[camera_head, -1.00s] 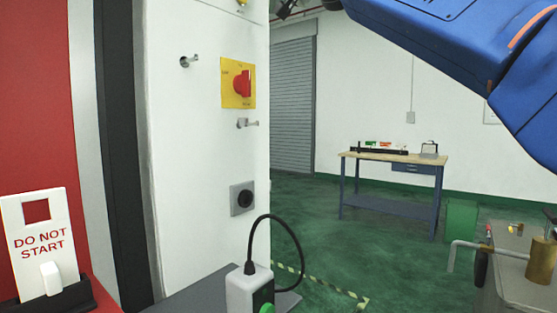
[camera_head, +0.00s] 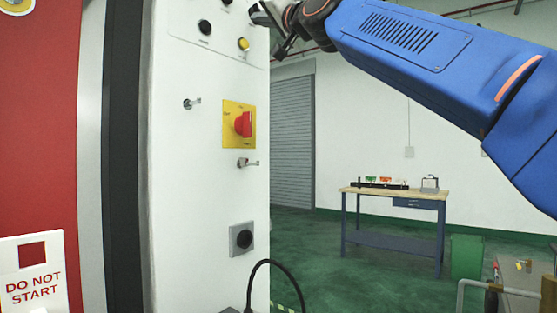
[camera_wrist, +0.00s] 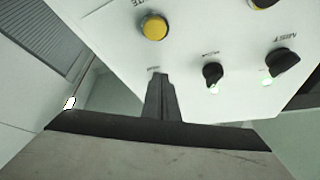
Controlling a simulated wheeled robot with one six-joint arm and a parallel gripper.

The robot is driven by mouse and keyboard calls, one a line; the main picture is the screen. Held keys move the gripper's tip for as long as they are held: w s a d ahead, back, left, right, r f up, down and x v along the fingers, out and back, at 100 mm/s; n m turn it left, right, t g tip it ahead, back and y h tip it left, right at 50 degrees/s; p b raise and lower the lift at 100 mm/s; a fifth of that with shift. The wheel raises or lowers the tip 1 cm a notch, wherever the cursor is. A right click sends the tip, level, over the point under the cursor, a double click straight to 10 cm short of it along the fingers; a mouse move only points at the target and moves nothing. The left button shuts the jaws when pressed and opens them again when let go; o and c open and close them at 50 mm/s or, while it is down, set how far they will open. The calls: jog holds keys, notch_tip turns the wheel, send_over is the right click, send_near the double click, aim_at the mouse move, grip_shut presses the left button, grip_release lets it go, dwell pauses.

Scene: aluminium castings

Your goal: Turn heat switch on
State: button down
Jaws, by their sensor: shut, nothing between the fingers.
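The white control panel (camera_head: 200,75) carries black knobs in its upper part. One black knob (camera_head: 205,27) stands left of a yellow button (camera_head: 243,44); another (camera_head: 227,1) is cut by the top edge. In the wrist view, a smaller black knob (camera_wrist: 212,75) and a larger one (camera_wrist: 283,63) show, with a yellow button (camera_wrist: 154,26). The labels are too blurred to tell which is the heat switch. My gripper (camera_wrist: 160,76) is shut and empty. Its tips are below the yellow button and left of the smaller knob, apparently apart from both knobs.
A red rotary switch (camera_head: 243,124) on a yellow plate, metal pegs (camera_head: 191,103) and a dark round socket (camera_head: 243,239) sit lower on the panel. A "DO NOT START" sign (camera_head: 33,280) is at lower left. A workbench (camera_head: 395,192) stands far behind, with open floor before it.

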jog(key=shift+s+a+r, duration=0.3)
jog(key=shift+s+r, duration=0.15)
dwell(0.4)
jog(key=shift+s+a+f, duration=0.1)
dwell(0.4)
jog(key=shift+s+a+f, duration=0.1)
jog(key=shift+s+f, duration=0.05)
jog(key=shift+f, duration=0.05)
jog(key=shift+s+d, duration=0.95)
jog(key=shift+d, duration=0.25)
jog(key=shift+s+d, duration=0.9)
jog(key=shift+d, duration=0.25)
jog(key=w+a+f, duration=0.1)
jog(key=w+a, duration=0.2)
jog(key=w, duration=0.2)
jog(key=shift+w+f, duration=0.15)
jog(key=shift+w, duration=0.25)
jog(key=shift+r, duration=0.4)
